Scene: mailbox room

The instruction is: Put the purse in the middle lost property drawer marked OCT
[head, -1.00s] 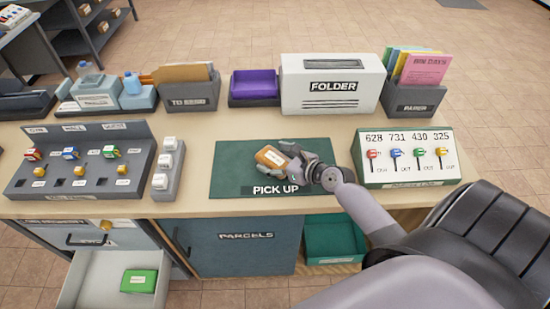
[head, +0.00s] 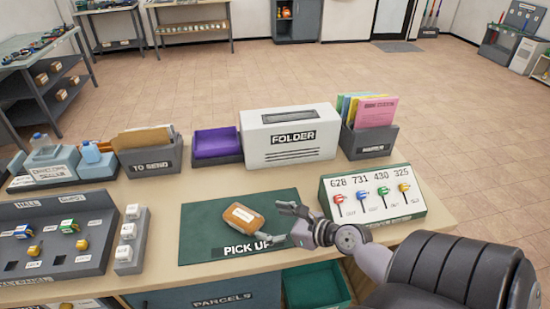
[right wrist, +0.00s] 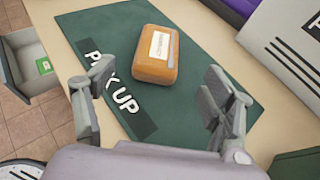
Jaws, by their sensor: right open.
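The purse, an orange-brown rounded block with a white label (head: 243,216), lies on the green PICK UP mat (head: 200,238). My right gripper (head: 281,222) is open and empty, just right of the purse in the head view, with its fingers pointing at it. In the right wrist view the purse (right wrist: 155,55) lies ahead, between the lines of the two spread fingers. An open pale drawer (right wrist: 22,72) with a green item (right wrist: 44,65) inside shows at the left of the right wrist view; its marking is not readable. My left gripper is not in view.
Behind the mat stand a TO SEND box (head: 150,157), a purple tray (head: 217,143), a white FOLDER box (head: 290,140) and a paper holder (head: 368,142). A key panel (head: 372,197) stands right of the mat, a switch panel (head: 55,240) left. An open green bin (head: 318,287) sits below the counter.

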